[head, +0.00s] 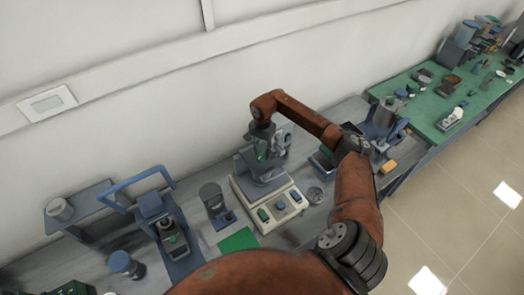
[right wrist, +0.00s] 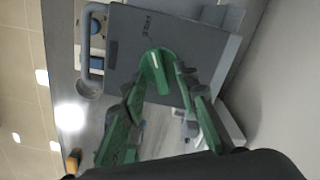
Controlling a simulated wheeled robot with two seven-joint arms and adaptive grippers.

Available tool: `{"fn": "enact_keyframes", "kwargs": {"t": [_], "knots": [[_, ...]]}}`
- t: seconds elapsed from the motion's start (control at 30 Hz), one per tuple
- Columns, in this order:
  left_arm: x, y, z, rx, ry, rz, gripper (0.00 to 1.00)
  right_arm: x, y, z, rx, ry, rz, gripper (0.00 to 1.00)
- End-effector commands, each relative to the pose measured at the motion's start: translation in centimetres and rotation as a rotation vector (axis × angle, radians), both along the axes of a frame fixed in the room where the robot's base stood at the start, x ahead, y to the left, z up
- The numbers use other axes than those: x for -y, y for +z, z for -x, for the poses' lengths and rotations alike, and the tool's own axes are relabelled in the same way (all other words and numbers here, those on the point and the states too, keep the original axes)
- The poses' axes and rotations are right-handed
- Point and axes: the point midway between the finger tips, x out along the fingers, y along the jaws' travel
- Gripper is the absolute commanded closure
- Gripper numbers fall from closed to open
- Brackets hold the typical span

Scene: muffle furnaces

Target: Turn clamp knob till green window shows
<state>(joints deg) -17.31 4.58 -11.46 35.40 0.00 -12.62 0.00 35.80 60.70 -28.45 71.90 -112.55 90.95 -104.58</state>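In the right wrist view a round green clamp knob (right wrist: 157,70) with a raised bar and a pale stripe sits on a grey panel (right wrist: 120,60). Small dark lettering, perhaps "FREE", is on the panel beside it. My right gripper (right wrist: 158,80) has its green fingers spread, with the dark tips at either side of the knob; I cannot tell whether they touch it. In the head view the right gripper (head: 264,151) is at the grey device (head: 262,178) on a cream base, and hides the knob. I cannot make out a green window. My left gripper is not in view.
A cup (head: 211,197), a green mat (head: 237,240) and blue-grey equipment (head: 160,215) stand to the left. A round dish (head: 315,195) and a tray (head: 322,163) are at the right. A green-topped table (head: 440,100) with many items is further right.

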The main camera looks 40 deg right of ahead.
Motion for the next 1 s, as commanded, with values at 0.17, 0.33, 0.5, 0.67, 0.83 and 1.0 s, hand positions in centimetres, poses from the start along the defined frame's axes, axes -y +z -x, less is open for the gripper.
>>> {"fn": "enact_keyframes", "kwargs": {"t": [0.17,0.33,0.5,0.67,0.83,1.0], "knots": [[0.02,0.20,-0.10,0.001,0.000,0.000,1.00,-0.16,-0.62,-0.07,0.000,0.003,0.000,0.72],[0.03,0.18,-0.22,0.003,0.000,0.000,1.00,-0.16,-0.63,-0.08,0.000,0.002,0.000,0.72],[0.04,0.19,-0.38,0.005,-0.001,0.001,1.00,-0.16,-0.61,-0.09,0.001,0.002,0.000,0.83],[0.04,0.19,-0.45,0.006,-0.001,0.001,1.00,-0.16,-0.60,-0.09,0.001,0.002,0.000,0.94],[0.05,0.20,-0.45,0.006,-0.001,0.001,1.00,-0.16,-0.59,-0.09,0.001,0.002,0.000,1.00],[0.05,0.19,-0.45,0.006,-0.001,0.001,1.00,-0.16,-0.58,-0.09,0.001,0.001,0.000,1.00]]}}
